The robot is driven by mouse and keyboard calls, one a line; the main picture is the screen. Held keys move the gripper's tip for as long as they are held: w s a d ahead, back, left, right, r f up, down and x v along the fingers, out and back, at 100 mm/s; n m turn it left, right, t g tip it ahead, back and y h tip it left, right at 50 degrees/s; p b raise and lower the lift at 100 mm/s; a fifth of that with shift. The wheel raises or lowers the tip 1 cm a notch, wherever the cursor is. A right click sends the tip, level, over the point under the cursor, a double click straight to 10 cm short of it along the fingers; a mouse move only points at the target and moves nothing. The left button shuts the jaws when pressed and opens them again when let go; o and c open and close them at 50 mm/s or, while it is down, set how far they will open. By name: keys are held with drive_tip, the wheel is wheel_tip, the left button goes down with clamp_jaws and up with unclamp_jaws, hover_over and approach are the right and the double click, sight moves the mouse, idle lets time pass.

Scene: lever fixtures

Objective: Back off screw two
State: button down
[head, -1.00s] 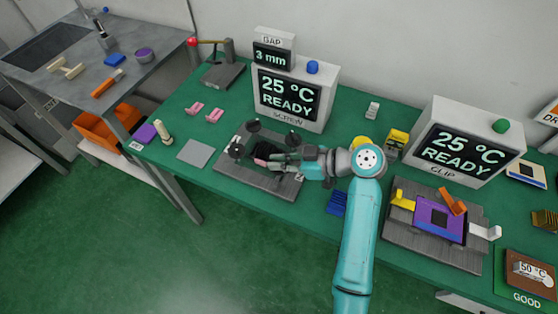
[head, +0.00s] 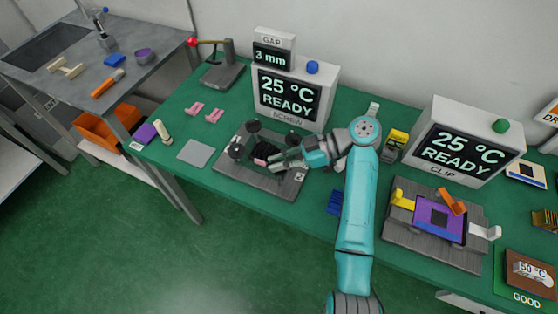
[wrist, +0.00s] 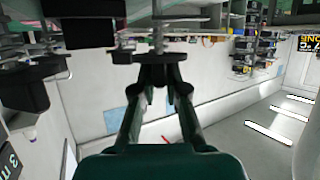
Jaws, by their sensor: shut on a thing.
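The screw fixture is a grey plate (head: 255,180) with several black-knobbed screws in front of the screen marked SCREW. Black knobs stand at its left (head: 236,151), back (head: 253,126) and right back (head: 293,138). A plate label reading 2 (head: 300,176) lies at the right front, beside my gripper. My gripper (head: 276,162) reaches in from the right, low over the plate. In the wrist view its fingers (wrist: 160,68) are shut on a dark screw knob, with a grey shaft (wrist: 158,38) beyond. In the head view the fingers hide that knob.
The screw screen (head: 288,95) reads 25 °C READY, and the gap display (head: 272,56) reads 3 mm. A clip fixture (head: 432,225) with a purple frame stands to the right. A blue piece (head: 335,202) lies between the fixtures. A grey square (head: 194,152) lies to the left.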

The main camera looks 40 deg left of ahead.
drive_tip(key=shift+f, duration=0.2)
drive_tip(key=c, duration=1.2)
unclamp_jaws()
drive_tip(key=shift+r, duration=0.1)
wheel_tip(320, 180, up, 10)
